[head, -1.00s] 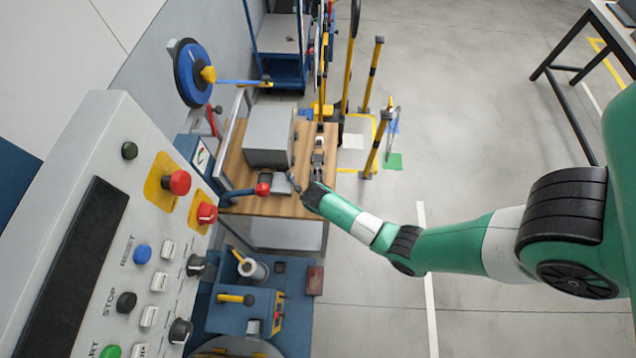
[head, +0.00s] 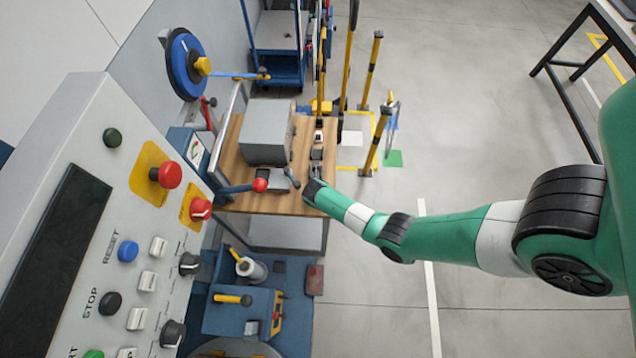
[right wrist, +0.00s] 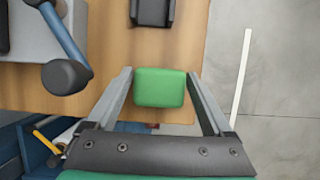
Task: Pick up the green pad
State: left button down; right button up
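The green pad (right wrist: 160,88) is a rounded green block on the wooden table (right wrist: 112,60), near its edge, in the right wrist view. My right gripper (right wrist: 160,76) is open, with one finger to the left of the pad and one to the right. Gaps show between the pad and both fingers, and nothing is held. In the head view my right gripper (head: 317,172) is over the right side of the wooden table, and I cannot make out the pad there. My left gripper is not in view.
A grey box (head: 266,135) and a red-knobbed lever (head: 260,185) stand left of the gripper. A dark holder (right wrist: 152,10) lies beyond the pad. The control panel (head: 95,220) fills the left. Yellow posts (head: 375,140) stand right of the table. Open floor lies right.

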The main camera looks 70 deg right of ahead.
jog(key=c, duration=0.9)
jog(key=shift+r, duration=0.1)
jog(key=shift+c, duration=0.2)
jog(key=r, duration=0.1)
jog(key=r+p, duration=0.2)
jog(key=r, duration=0.1)
jog(key=shift+s+r, duration=0.1)
jog(key=shift+s, duration=0.15)
jog(key=s+a+r+p, duration=0.1)
jog(key=s+r+p, duration=0.4)
jog(key=s, duration=0.8)
notch_tip(320, 180, up, 4)
jog(key=shift+s+f+p, duration=0.15)
jog(key=shift+s+p, duration=0.1)
jog(key=shift+p, duration=0.1)
